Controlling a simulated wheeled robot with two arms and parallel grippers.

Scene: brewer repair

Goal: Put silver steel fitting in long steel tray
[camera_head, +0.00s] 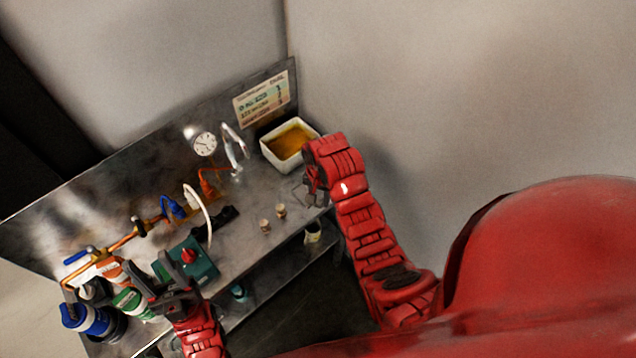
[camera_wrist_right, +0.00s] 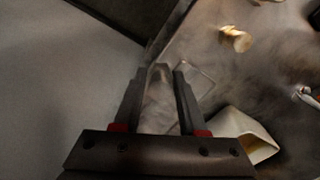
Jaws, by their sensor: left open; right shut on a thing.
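In the right wrist view, my right gripper (camera_wrist_right: 161,74) is shut on a blurred silvery piece, which looks like the silver steel fitting (camera_wrist_right: 159,98). In the head view, my right gripper (camera_head: 313,190) is over the right end of the bench, and the fitting cannot be made out there. A thin-rimmed rectangular outline beside the right fingertip, probably the long steel tray (camera_wrist_right: 208,73), lies on the bench; the gripper partly hides it. I cannot tell the fitting's height above it. My left gripper (camera_head: 163,289) is open near the green box at the front left.
A white tub with amber liquid (camera_head: 269,154) stands at the back right. Two small brass fittings (camera_head: 265,225) stand near the front edge. A green box with a red knob (camera_head: 203,265), copper pipes (camera_head: 122,242) and several bottles (camera_head: 83,319) crowd the left.

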